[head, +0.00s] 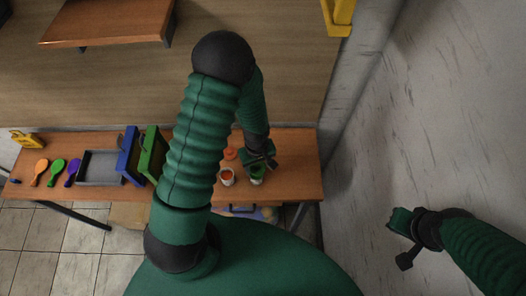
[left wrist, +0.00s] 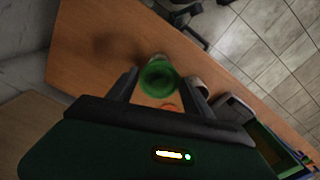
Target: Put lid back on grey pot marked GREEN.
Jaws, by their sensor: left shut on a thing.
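My left gripper (head: 260,160) is over the bench beside the pots, pointing down. In the left wrist view a round green lid (left wrist: 158,80) sits between its two fingers, and the gripper is shut on it. The grey pot marked GREEN (head: 257,181) seems to be right under the gripper, mostly hidden. I cannot tell whether the lid touches the pot, and no marking is readable. My right gripper (head: 402,238) hangs at the right, away from the bench; its jaws are unclear.
An open pot with orange inside (head: 227,177) stands just left of the gripper, with an orange lid (head: 230,153) behind it. Farther left are a green frame (head: 152,153), a blue frame (head: 128,155), a grey tray (head: 99,167) and coloured paddles (head: 56,172). The bench's right end is clear.

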